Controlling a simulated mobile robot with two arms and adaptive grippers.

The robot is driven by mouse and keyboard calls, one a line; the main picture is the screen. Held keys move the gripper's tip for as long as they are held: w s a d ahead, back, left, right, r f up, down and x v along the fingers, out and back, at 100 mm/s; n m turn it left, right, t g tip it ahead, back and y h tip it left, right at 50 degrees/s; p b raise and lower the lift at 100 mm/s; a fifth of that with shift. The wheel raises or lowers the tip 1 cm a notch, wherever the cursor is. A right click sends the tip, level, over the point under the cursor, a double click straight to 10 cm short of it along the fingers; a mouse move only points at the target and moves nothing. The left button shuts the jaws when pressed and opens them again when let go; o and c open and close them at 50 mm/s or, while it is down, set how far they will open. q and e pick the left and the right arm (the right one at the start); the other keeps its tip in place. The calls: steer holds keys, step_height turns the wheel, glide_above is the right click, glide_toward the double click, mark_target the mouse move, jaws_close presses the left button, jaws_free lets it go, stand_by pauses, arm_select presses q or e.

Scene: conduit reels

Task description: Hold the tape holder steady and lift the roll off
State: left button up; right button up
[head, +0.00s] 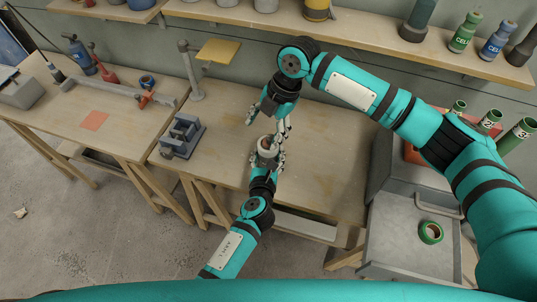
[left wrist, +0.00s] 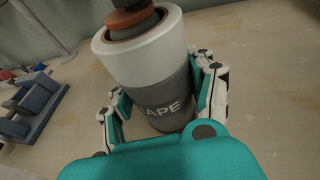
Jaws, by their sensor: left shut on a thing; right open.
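The tape holder, a dark grey cylinder (left wrist: 165,103) with the letters "APE" showing, stands on the wooden workbench. A wide white roll (left wrist: 140,43) sits around its top, with a reddish-brown ring and a dark post at its centre; the roll also shows in the head view (head: 267,142). My left gripper (head: 266,162) is shut on the grey holder below the roll, one finger on each side; its fingers also show in the left wrist view. My right gripper (head: 267,123) is open and empty just above the roll, its fingers pointing down, apparently not touching it.
A blue-grey vise-like block (head: 182,136) stands left of the holder on the workbench (head: 320,175). A thin stand with a yellow plate (head: 218,51) is behind. A green roll (head: 430,232) lies on a grey tray at right. A shelf (head: 370,38) with bottles runs along the wall.

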mark_target(269, 137)
arm_select(q)
steer(key=shift+s, duration=0.1)
arm_select(e)
steer(key=n+h, duration=0.1)
steer(key=r+n+h, duration=0.1)
steer(key=w+r+n, duration=0.1)
steer(key=shift+d+h, duration=0.25)
steer(key=shift+h, duration=0.15)
steer(key=shift+d+r+n+h, duration=0.2)
steer(key=shift+n+h, duration=0.1)
steer(key=shift+n, duration=0.1)
steer(key=shift+w+f, duration=0.1)
steer(key=shift+f, duration=4.85)
steer(key=c, duration=0.8)
steer(key=shift+r, duration=5.05)
steer(key=shift+c, duration=0.2)
